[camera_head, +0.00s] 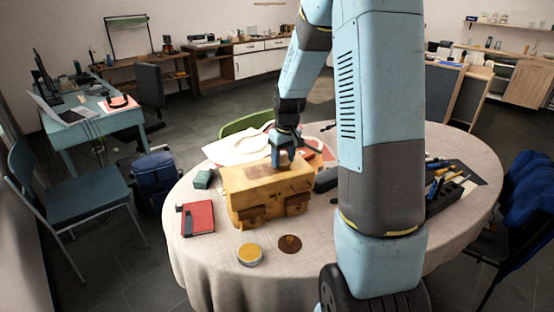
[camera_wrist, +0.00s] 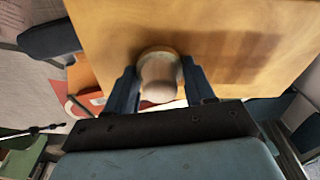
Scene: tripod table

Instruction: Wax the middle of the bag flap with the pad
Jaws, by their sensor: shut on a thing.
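The tan leather bag (camera_head: 262,190) lies on the round table, with its broad flap on top and pockets on the front. The flap (camera_wrist: 215,35) fills the upper part of the wrist view, with darker patches at its right. My gripper (camera_head: 284,158) is over the far part of the bag's top. In the wrist view my gripper (camera_wrist: 160,88) is shut on the round pale knob of the pad (camera_wrist: 158,72). The pad is against or just above the flap near its edge; I cannot tell if it touches.
On the cloth-covered table (camera_head: 205,255) are an open wax tin (camera_head: 250,255), a brown disc (camera_head: 290,244), a red notebook (camera_head: 198,218) and a green block (camera_head: 203,179). A dark tool tray (camera_head: 445,196) stands at the right. My arm hides the middle right.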

